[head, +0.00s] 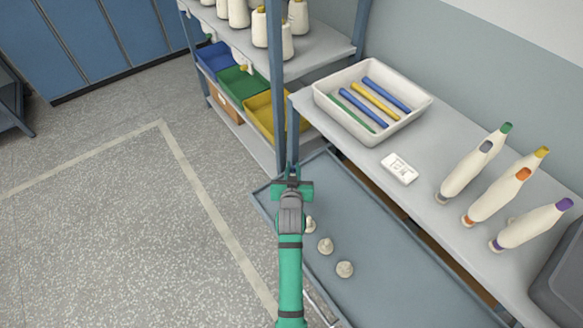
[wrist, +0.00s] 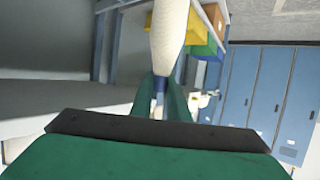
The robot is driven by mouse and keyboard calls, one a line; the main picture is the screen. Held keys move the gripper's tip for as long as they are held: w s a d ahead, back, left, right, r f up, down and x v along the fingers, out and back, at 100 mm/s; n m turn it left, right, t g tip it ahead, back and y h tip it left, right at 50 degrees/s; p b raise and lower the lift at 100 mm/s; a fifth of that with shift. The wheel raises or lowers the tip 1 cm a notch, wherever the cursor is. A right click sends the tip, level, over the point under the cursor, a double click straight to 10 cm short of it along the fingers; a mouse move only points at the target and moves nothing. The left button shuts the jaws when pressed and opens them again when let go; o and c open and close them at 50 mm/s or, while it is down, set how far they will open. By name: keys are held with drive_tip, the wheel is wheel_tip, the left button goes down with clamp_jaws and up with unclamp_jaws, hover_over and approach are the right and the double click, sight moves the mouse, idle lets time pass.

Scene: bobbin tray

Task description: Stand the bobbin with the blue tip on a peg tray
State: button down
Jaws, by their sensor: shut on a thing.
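My gripper (head: 292,172) is shut on a cream bobbin (wrist: 170,35), which shows in the wrist view between the green fingers. The bobbin has a dark blue band (wrist: 178,70) near the fingers, and its far end runs out of the top of the picture. In the head view the held bobbin is hidden by my arm or too small to tell. My gripper is above the back left end of a grey-blue tray (head: 420,272). Cream pegs (head: 325,245) stand in a row at its left side; my arm partly covers this row.
On the bench at right stand several bobbins (head: 508,190) with coloured tips. A white bin (head: 325,98) with coloured rods and a white card (head: 399,168) are also there. A shelf rack (head: 276,80) with bobbins and coloured bins stands behind. The floor at left is clear.

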drive_tip(key=shift+f, duration=1)
drive_tip(key=c, duration=1.6)
unclamp_jaws()
drive_tip(key=v, duration=1)
drive_tip(key=shift+s+r, duration=0.1)
drive_tip(key=shift+s, duration=0.3)
drive_tip(key=shift+s, duration=0.1)
drive_tip(key=s+f, duration=0.1)
drive_tip(key=s, duration=2.7)
drive_tip(key=shift+t, duration=0.7)
drive_tip(key=s+r, duration=0.2)
drive_tip(key=s, duration=0.1)
drive_tip(key=s+r, duration=0.2)
drive_tip(key=s, duration=0.1)
drive_tip(key=s+r, duration=0.2)
drive_tip(key=s, duration=0.1)
drive_tip(key=shift+s+a, duration=0.2)
drive_tip(key=shift+s, duration=0.05)
